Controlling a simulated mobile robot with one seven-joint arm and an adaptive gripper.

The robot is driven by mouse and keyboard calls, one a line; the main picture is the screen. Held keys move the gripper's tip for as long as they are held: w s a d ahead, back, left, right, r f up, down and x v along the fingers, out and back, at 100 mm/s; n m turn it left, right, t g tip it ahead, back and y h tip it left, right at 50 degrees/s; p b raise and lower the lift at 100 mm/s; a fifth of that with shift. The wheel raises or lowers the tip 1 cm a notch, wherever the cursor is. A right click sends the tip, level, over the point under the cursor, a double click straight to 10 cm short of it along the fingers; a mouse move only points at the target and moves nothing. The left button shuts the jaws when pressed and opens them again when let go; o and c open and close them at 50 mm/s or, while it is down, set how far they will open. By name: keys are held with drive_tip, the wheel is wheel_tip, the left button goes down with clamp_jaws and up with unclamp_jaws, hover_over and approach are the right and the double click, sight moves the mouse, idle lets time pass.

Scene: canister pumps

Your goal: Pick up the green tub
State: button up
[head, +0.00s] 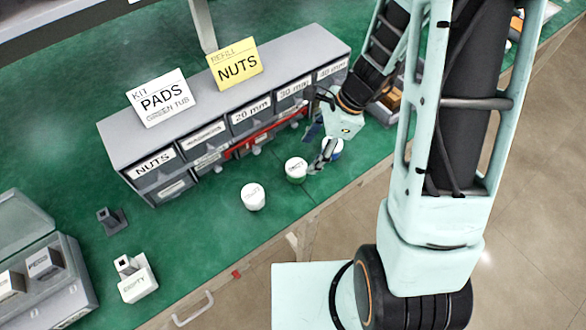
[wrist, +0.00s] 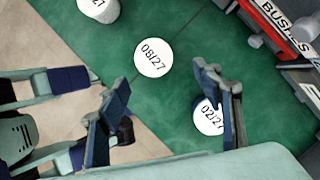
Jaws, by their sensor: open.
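The green tub (head: 296,174) stands upright on the green bench mat, with a white lid and a green band below it. In the wrist view its white lid, marked 08/27 (wrist: 154,57), appears to be the middle one of a row, above the gap between my fingers. My gripper (head: 318,148) is open and empty, just right of the green tub in the head view. In the wrist view its fingers (wrist: 166,108) are spread apart. The right finger partly covers the lid marked 02/27 (wrist: 208,119), which belongs to the blue-sided tub (head: 336,150).
A white tub (head: 253,196) stands left of the green one. A grey drawer cabinet (head: 225,95) with PADS (head: 160,98) and NUTS (head: 235,64) cards stands behind the row. A white canister marked EMPTY (head: 135,280) is at the lower left. The bench edge is in front.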

sight(298, 166)
drive_tip(key=x, duration=0.2)
drive_tip(key=shift+a+f, duration=0.15)
drive_tip(key=shift+f, duration=0.25)
drive_tip(key=a+f, duration=0.1)
drive_tip(key=s+a+f, duration=0.1)
drive_tip(key=f, duration=0.1)
drive_tip(key=shift+a+f+b, duration=0.25)
drive_tip(key=shift+f+b, duration=0.1)
drive_tip(key=shift+b, duration=0.05)
drive_tip(key=shift+a+f, duration=0.15)
drive_tip(key=shift+f, duration=0.15)
drive_tip(key=c, duration=1.3)
drive_tip(key=shift+r, duration=0.1)
